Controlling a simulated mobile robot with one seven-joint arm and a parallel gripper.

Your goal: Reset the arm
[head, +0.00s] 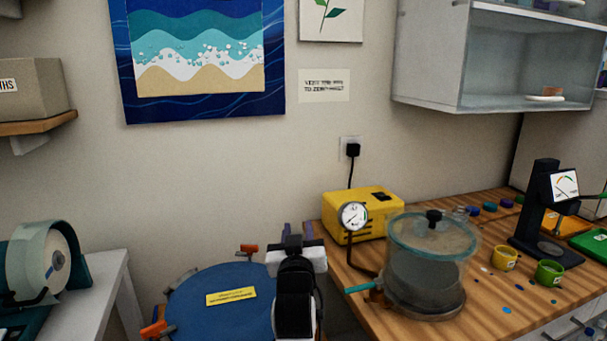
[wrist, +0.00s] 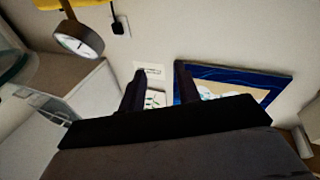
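My gripper (head: 297,231) is at the lower middle of the head view, fingertips upward, just right of a blue round lid and left of the wooden bench. In the wrist view my gripper (wrist: 159,70) shows two dark fingers spread apart with nothing between them. They point toward the wall with its small sign (wrist: 150,71) and framed wave picture (wrist: 275,82). The arm behind the gripper hides part of the blue lid's right side.
The blue lid (head: 195,310) has orange-handled clamps. The wooden bench (head: 470,318) holds a yellow pump (head: 380,204) with a gauge (head: 354,216), a clear lidded chamber (head: 425,270), yellow (head: 504,259) and green (head: 549,273) cups, and a dark gauge stand (head: 541,205). A cabinet (head: 430,55) hangs above.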

